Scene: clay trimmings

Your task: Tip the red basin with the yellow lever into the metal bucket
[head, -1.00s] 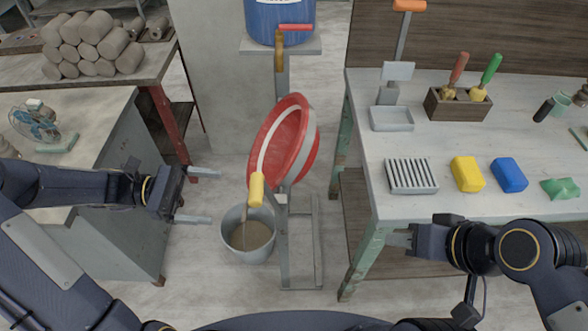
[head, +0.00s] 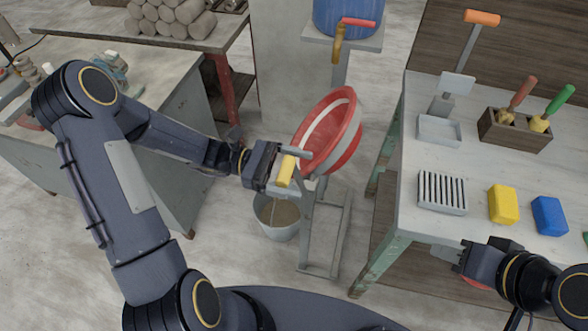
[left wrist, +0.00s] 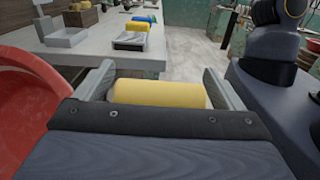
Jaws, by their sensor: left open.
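The red basin (head: 345,148) with a pale stripe hangs tilted on a metal stand (head: 306,235), its open side facing left. The yellow lever (head: 286,171) is at the basin's lower left. The metal bucket (head: 277,231) stands on the floor below and holds something brownish. A thin brown strand runs from near the lever down towards it. My left gripper (head: 284,169) is open, with the lever between its fingers; the lever also shows between them in the left wrist view (left wrist: 158,93). My right gripper (head: 452,255) is by the right table's front edge; its opening is unclear.
The right table (head: 420,200) bears a ribbed block (head: 442,191), a yellow block (head: 503,204), a blue block (head: 549,215) and a tool holder (head: 514,130). A blue container (head: 345,18) with a red-handled tap stands behind the basin. A left bench (head: 190,105) is close to my left arm.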

